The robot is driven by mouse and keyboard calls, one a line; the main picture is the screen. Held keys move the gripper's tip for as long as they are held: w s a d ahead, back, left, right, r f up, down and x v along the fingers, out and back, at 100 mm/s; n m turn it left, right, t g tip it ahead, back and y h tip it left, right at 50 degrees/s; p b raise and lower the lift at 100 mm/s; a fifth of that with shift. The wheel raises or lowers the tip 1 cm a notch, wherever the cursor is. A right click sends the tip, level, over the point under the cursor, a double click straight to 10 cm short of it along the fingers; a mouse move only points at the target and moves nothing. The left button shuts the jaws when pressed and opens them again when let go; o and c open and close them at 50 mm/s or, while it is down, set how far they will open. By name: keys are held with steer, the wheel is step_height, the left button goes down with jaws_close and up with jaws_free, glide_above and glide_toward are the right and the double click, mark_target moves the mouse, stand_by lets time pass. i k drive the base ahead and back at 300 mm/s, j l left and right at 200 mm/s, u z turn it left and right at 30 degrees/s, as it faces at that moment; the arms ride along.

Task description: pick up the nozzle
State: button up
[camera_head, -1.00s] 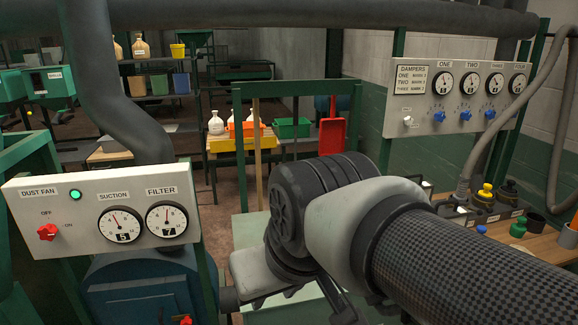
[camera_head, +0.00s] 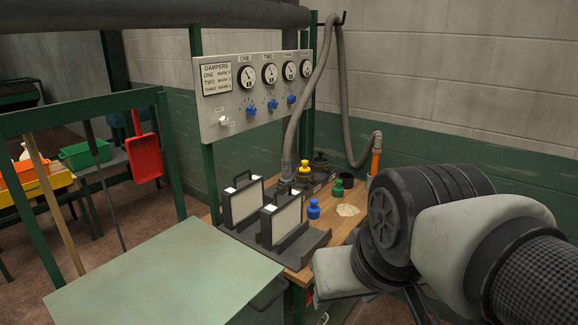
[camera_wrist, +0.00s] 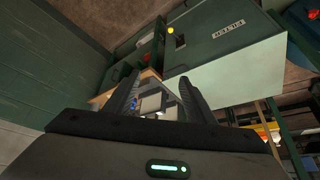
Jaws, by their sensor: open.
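An orange tube (camera_head: 376,160) on the end of a grey hose (camera_head: 350,130) looks like the nozzle. It stands upright at the back right of the wooden bench (camera_head: 349,232), its lower end at a dark cup (camera_head: 369,180). My gripper (camera_wrist: 160,82) is open and empty in the wrist view, with the bench and pale panels far beyond its fingers. In the head view my arm is at the right, in front of the bench, and the fingers are hidden or out of frame. I cannot make out the orange tube in the wrist view.
Yellow (camera_head: 303,174), green (camera_head: 338,188) and blue (camera_head: 314,209) knobbed pieces stand on the bench. Two framed pale panels (camera_head: 243,203) stand at its front left. A pale green tabletop (camera_head: 160,285) is clear. A damper gauge panel (camera_head: 250,92) is behind.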

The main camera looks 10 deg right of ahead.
mark_target(377, 153)
steer(key=j+z, duration=0.2)
steer(key=z, duration=0.6)
steer(key=i+l, duration=0.3)
steer(key=i, duration=0.2)
steer(key=i+l, duration=0.3)
steer(key=i, duration=0.25)
steer(key=i+l, duration=0.3)
steer(key=i, duration=0.2)
steer(key=i+l, duration=0.3)
steer(key=i, duration=0.25)
steer(key=i+l+u, duration=0.75)
steer(key=j+u, duration=0.1)
steer(key=u, duration=1.3)
